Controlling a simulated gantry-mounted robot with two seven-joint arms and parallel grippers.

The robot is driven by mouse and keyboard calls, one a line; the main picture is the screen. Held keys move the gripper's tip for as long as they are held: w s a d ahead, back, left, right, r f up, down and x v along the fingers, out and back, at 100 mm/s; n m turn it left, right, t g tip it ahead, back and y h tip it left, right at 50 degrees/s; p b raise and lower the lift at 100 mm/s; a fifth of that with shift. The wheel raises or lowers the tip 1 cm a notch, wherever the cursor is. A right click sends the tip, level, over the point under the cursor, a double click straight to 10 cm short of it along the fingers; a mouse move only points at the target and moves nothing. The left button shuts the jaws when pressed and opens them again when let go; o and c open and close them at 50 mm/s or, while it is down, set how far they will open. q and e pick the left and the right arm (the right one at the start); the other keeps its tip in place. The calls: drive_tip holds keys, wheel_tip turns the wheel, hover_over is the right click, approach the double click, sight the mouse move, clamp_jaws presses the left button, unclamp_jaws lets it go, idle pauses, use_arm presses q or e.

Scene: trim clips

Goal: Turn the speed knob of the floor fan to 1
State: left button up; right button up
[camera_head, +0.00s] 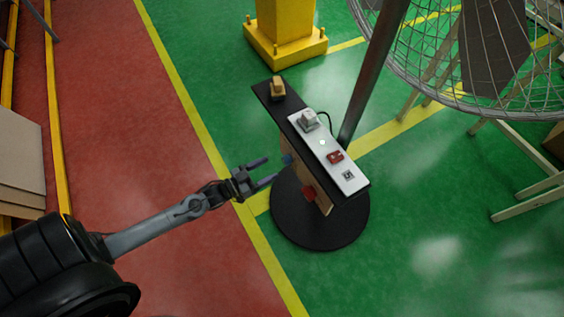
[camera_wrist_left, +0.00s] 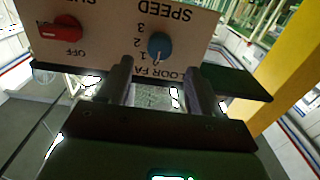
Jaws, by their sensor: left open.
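The blue speed knob (camera_wrist_left: 160,45) sits on the beige front panel (camera_wrist_left: 105,25) of the floor fan's control box, whose lettering is upside down in the left wrist view. The numbers 1, 2 and 3 stand left of it. Its white pointer mark points down, near the 1; I cannot tell the exact setting. In the head view the blue knob (camera_head: 287,159) shows small at the panel's side. My left gripper (camera_head: 270,170) is open and empty, its fingers pointing at the panel, just short of the knob. In the wrist view its fingers (camera_wrist_left: 157,80) appear below the knob. My right gripper is out of view.
A red knob (camera_wrist_left: 62,28) marked OFF is beside the speed knob. The box top carries a red switch (camera_head: 335,157) and a grey plug (camera_head: 308,120). The fan's pole (camera_head: 372,75), round black base (camera_head: 320,225) and wire cage (camera_head: 430,70) are close. A yellow post (camera_head: 285,25) stands behind.

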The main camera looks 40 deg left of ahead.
sight(284, 161)
use_arm(q)
drive_tip(key=b+x, duration=0.1)
drive_tip(key=x, duration=0.3)
drive_tip(key=shift+w+d+f+b, duration=0.1)
drive_tip(key=shift+f+b, duration=0.1)
drive_tip(key=shift+b, duration=0.15)
drive_tip(key=shift+w+d+b, duration=0.25)
drive_tip(key=shift+w+b, duration=0.05)
drive_tip(key=shift+w, duration=0.3)
drive_tip(key=shift+w+r, duration=0.15)
drive_tip(key=shift+w, duration=0.35)
drive_tip(key=shift+s+d, duration=0.1)
